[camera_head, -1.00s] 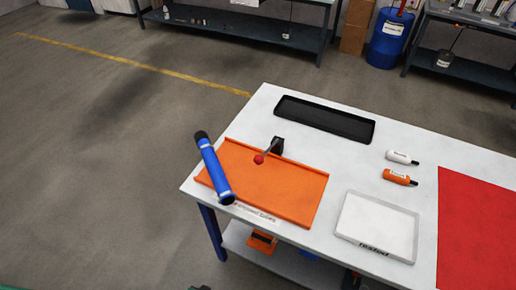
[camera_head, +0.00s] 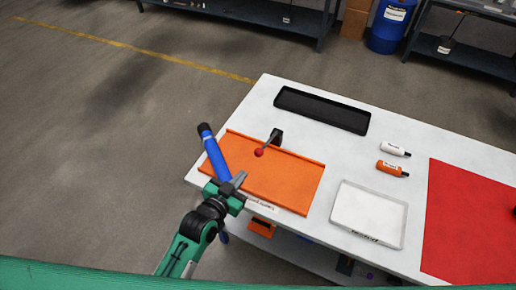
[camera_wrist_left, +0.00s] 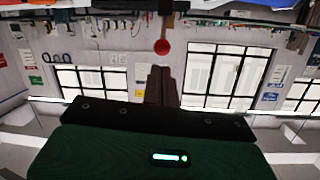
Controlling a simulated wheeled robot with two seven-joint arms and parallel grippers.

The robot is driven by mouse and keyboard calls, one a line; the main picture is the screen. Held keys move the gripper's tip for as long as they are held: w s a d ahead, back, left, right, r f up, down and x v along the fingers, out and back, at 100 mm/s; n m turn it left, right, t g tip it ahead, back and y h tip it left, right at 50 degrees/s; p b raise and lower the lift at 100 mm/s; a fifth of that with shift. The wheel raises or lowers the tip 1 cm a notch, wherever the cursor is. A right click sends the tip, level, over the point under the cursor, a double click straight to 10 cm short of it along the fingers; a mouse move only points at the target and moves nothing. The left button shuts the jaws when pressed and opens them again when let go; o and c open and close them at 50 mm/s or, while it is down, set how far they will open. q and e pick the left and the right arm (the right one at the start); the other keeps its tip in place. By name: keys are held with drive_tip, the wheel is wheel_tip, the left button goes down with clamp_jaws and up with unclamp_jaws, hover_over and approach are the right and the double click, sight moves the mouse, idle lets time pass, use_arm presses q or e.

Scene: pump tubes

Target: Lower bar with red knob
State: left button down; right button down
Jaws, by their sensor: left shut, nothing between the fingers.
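The red knob (camera_head: 259,153) is on the end of a short grey bar (camera_head: 267,144). The bar slants up to a black bracket (camera_head: 277,136) at the back edge of the orange tray (camera_head: 290,178). In the left wrist view the red knob (camera_wrist_left: 162,47) shows just beyond my fingertips, with the bar (camera_wrist_left: 168,20) behind it. My left gripper (camera_head: 239,179) is shut and empty, in front of the knob and apart from it in the head view. Its closed fingers (camera_wrist_left: 161,72) also show in the wrist view. My right gripper is not visible.
A blue tube (camera_head: 213,152) with a black end lies across the tray's left side, partly behind my left gripper. A black tray (camera_head: 322,117), white and orange bottles (camera_head: 390,168), a clear tray (camera_head: 368,214) and a red mat (camera_head: 470,225) are on the white table.

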use_arm(q)
wheel_tip(320, 180, up, 4)
drive_tip(key=w+d+t+h, duration=0.1)
drive_tip(key=w+d+t, duration=0.1)
drive_tip(key=p, duration=0.4)
hover_over(258, 156)
drive_tip(key=w+d, duration=0.1)
drive_tip(key=shift+w+d+r+m, duration=0.1)
drive_tip(key=shift+d+r+m, duration=0.05)
drive_tip(key=shift+r+m, duration=0.2)
drive_tip(key=f, duration=0.1)
drive_tip(key=a+f, duration=0.1)
drive_tip(key=shift+s+f+p, duration=0.3)
drive_tip(key=shift+s+p, duration=0.05)
drive_tip(key=shift+p, duration=0.05)
drive_tip(key=shift+s+a+f, duration=0.2)
drive_tip(key=shift+f, duration=0.5)
